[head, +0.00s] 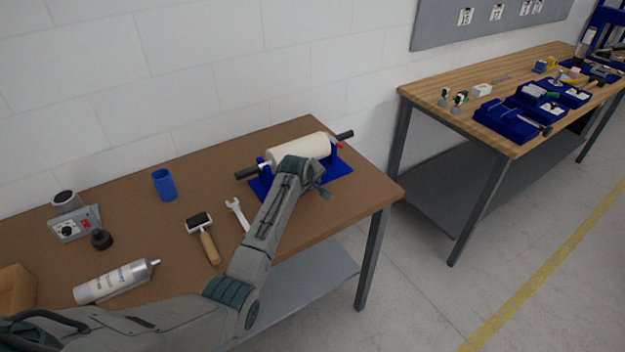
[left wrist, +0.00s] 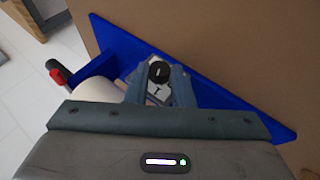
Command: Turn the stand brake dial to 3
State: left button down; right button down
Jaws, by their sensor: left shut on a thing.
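The blue stand (head: 340,164) sits near the right end of the brown table and holds a cream roll (head: 307,149) on a bar with black ends. In the left wrist view the stand (left wrist: 235,108) and part of the roll (left wrist: 97,90) show. The brake dial (left wrist: 158,71) is a black round knob with a pale pointer mark, by a light plate whose numbers are too small to read. My left gripper (left wrist: 157,84) is shut on the dial, a finger on either side. In the head view my arm hides the dial. My right gripper is not in view.
A wrench (head: 238,214), a brayer (head: 204,238), a blue cup (head: 164,184), a tube (head: 112,282) and a grey control box (head: 76,224) lie left of the stand. A second table (head: 440,97) with blue bins (head: 505,121) stands at the right, across a gap.

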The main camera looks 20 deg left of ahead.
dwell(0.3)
pick_arm(q)
jog(key=c, duration=1.3)
grip_release()
jog(key=shift+o, duration=0.2)
jog(key=shift+s+r, duration=0.1)
jog(key=b+v, duration=0.2)
jog(key=v, duration=0.8)
jog(key=shift+s+r+b, duration=0.15)
jog(key=shift+s+b, duration=0.05)
jog(key=shift+b, duration=0.2)
